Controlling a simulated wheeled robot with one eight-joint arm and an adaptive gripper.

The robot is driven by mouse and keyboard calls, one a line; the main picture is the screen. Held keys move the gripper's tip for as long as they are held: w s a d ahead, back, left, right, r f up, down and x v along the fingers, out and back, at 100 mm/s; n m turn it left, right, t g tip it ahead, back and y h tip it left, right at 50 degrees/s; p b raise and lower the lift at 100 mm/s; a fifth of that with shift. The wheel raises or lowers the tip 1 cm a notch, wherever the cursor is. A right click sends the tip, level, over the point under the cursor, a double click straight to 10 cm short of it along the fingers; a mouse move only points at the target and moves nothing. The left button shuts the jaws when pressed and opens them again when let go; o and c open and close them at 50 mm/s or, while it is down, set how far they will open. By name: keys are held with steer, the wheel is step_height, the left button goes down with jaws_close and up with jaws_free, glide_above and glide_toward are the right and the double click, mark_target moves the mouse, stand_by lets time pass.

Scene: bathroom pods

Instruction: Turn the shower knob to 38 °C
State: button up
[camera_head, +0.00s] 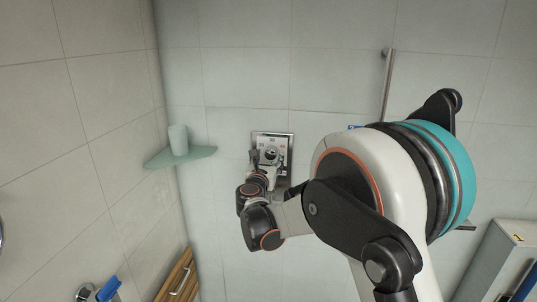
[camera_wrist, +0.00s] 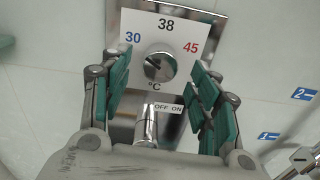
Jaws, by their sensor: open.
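The shower knob (camera_wrist: 160,66) is a round chrome dial on a wall plate (camera_wrist: 205,22) marked 30 in blue at left, 38 in black at top and 45 in red at right. A dark mark on the knob's face lies towards the left, on the 30 side. My gripper (camera_wrist: 160,70) is open, with its green-padded fingers on either side of the knob. Gaps show between pads and knob; depth is hard to judge. In the head view my gripper (camera_head: 268,163) is in front of the plate (camera_head: 272,135), partly covering it.
A chrome lever (camera_wrist: 147,125) under an OFF/ON label sits below the knob, between my fingers. A green corner shelf (camera_head: 185,156) with a pale cup (camera_head: 178,139) is to the left. A vertical rail (camera_head: 387,85) is to the right.

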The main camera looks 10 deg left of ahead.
mark_target(271, 153)
steer(key=shift+w+d, duration=0.1)
steer(key=shift+w, duration=1)
steer(key=c, duration=1.1)
steer(key=shift+m, duration=0.3)
steer(key=m+b, duration=0.1)
steer(key=m, duration=0.4)
steer(key=shift+m, duration=0.3)
steer(key=m, duration=0.5)
steer(key=shift+r, duration=0.1)
steer(key=shift+m, duration=0.3)
